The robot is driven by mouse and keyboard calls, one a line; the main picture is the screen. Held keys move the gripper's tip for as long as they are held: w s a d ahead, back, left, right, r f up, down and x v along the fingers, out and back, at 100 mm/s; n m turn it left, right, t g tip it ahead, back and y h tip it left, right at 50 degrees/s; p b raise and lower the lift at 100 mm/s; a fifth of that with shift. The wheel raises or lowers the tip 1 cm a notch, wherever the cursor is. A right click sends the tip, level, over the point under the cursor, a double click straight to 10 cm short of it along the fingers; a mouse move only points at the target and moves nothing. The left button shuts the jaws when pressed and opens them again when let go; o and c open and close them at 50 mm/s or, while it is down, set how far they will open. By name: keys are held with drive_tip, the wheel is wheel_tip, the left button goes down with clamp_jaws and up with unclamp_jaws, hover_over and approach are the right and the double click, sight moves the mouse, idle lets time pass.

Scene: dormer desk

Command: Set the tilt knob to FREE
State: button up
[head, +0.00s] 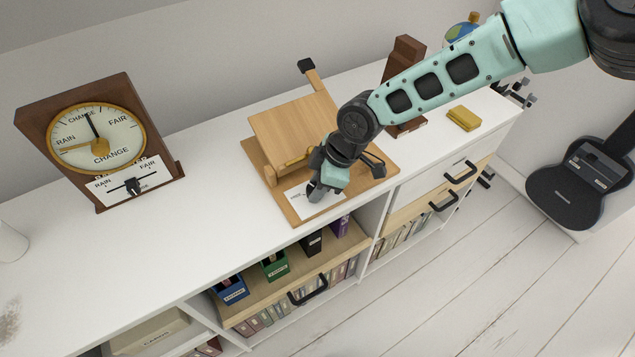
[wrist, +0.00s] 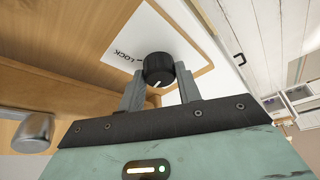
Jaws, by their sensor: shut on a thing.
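The tilt knob (wrist: 158,68) is a black round knob with a pale pointer line, seen in the wrist view. It sits at a white label plate (wrist: 150,35) on which the word LOCK is readable; FREE is not visible. My gripper (wrist: 158,88) has its two grey fingers on either side of the knob and is shut on it. In the head view my gripper (head: 314,190) reaches down to the label plate (head: 298,202) on the front of the wooden stand's base (head: 302,217), and hides the knob. The stand's tilted wooden panel (head: 292,127) rises behind.
A brown barometer (head: 97,140) with a RAIN–FAIR slider card stands left. The white cabinet top (head: 120,255) is clear at front left. A guitar case (head: 575,180) stands at far right.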

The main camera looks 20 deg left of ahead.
drive_tip(key=o, duration=1)
drive_tip(key=b+v, duration=0.1)
drive_tip(key=v, duration=1.6)
drive_tip(key=shift+d+r+b, duration=0.15)
drive_tip(key=shift+b, duration=0.25)
drive_tip(key=shift+w, duration=0.1)
